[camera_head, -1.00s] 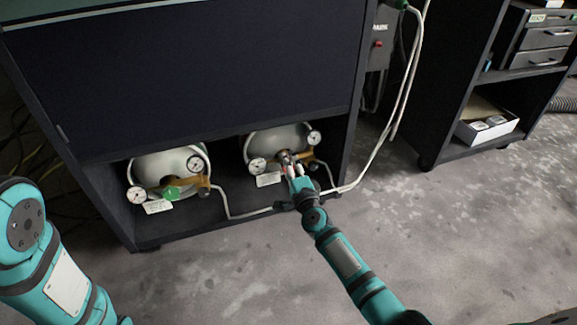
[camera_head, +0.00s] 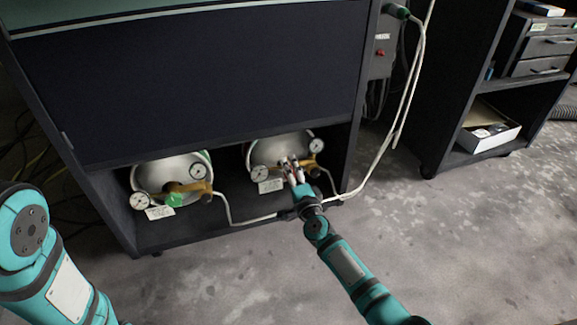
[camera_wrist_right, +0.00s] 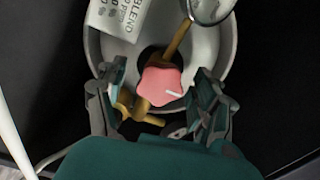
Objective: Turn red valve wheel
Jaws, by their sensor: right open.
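The red valve wheel (camera_wrist_right: 162,85) shows in the right wrist view, pinkish and lobed with a white mark. It sits on a brass regulator (camera_wrist_right: 177,42) in front of a pale tank (camera_head: 277,148). My right gripper (camera_head: 290,162) is open in front of that tank. In the right wrist view its fingers (camera_wrist_right: 158,100) stand on either side of the wheel, with a gap on both sides. In the head view the gripper mostly hides the wheel. My left arm shows at the left, but its gripper is out of view.
A second tank (camera_head: 172,172) with a green valve wheel (camera_head: 175,200) stands to the left on the same low shelf (camera_head: 200,232). Gauges (camera_head: 317,146) flank the regulator. A white hose (camera_head: 408,90) hangs at the cabinet's right. The floor (camera_head: 420,240) in front is clear.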

